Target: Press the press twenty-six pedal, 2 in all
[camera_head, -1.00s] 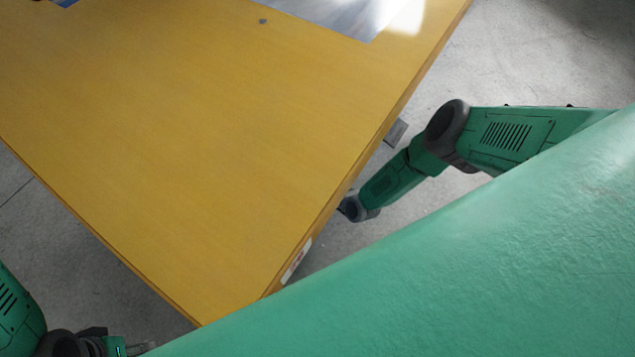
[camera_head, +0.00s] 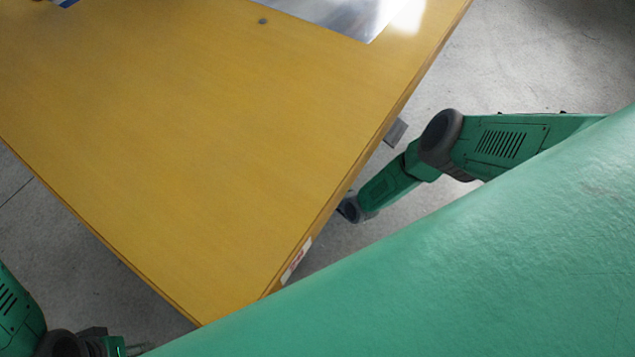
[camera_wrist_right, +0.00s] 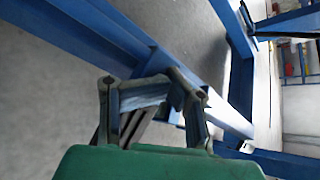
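I cannot make out the press twenty-six pedal for certain in either view. My right arm reaches down beside the table (camera_head: 200,150) in the head view, and its far end goes under the table edge, which hides the gripper there. In the right wrist view my right gripper (camera_wrist_right: 172,88) points at a blue frame, its fingers folded in and seeming to meet with nothing clearly held. At the bottom left of the head view my left arm is cut off, and its gripper cannot be made out.
A grey block (camera_head: 396,132) sticks out from under the table's right edge. A shiny metal sheet (camera_head: 345,14) lies at the table's far end, with a small dark knob (camera_head: 263,21) near it. Blue beams (camera_wrist_right: 85,35) cross the wrist view. Grey floor lies around the table.

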